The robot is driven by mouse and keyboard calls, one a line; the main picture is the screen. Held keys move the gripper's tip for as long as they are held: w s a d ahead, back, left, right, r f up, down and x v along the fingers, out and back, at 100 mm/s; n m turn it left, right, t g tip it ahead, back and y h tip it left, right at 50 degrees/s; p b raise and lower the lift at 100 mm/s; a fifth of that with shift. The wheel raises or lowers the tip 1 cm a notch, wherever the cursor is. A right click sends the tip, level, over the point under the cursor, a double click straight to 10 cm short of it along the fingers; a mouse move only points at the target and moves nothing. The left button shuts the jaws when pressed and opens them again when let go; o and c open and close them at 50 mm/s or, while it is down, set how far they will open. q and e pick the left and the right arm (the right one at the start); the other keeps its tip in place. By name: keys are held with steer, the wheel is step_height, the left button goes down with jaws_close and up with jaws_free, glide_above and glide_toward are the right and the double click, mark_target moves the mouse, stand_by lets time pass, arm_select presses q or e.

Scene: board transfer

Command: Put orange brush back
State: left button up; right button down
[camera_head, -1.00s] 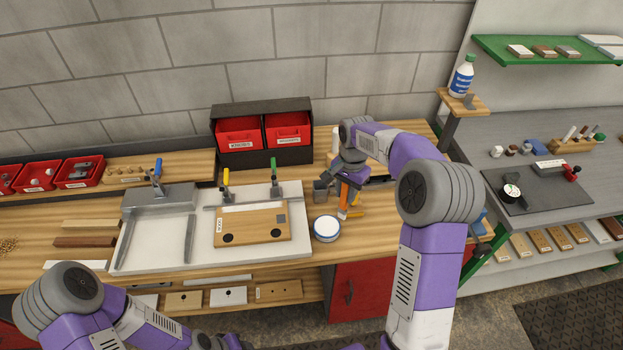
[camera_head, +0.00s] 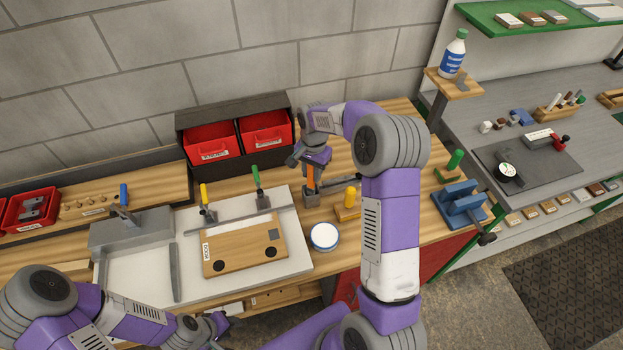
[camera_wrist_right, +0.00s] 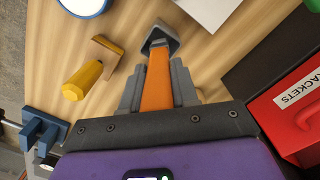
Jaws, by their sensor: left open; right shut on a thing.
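The orange brush (camera_head: 310,178) is upright or nearly so in the head view, its lower end at a grey cup (camera_head: 312,199) on the wooden bench. My right gripper (camera_head: 312,165) is shut on its orange handle, which also shows between the grey fingers in the right wrist view (camera_wrist_right: 158,82). The handle's far end meets the grey cup (camera_wrist_right: 160,38) there; I cannot tell how deep it sits. The bristles are not visible. My left gripper (camera_head: 218,326) is open and empty at the bench's front edge, low in the head view.
A white round tin (camera_head: 324,236) and a yellow-handled tool (camera_head: 348,207) stand close to the cup. A board with a wooden plate (camera_head: 242,250) lies to the left. Red bins (camera_head: 210,143) stand behind. A blue vise (camera_head: 460,204) is at the right.

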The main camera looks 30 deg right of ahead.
mark_target(312, 179)
step_height(312, 179, down, 3)
steer(key=shift+f, duration=0.2)
steer(key=shift+w, duration=0.1)
steer(key=shift+f, duration=0.15)
steer(key=c, duration=0.9)
jaws_free()
steer(key=shift+o, duration=0.2)
step_height(312, 179, up, 12)
steer(key=shift+d, duration=0.25)
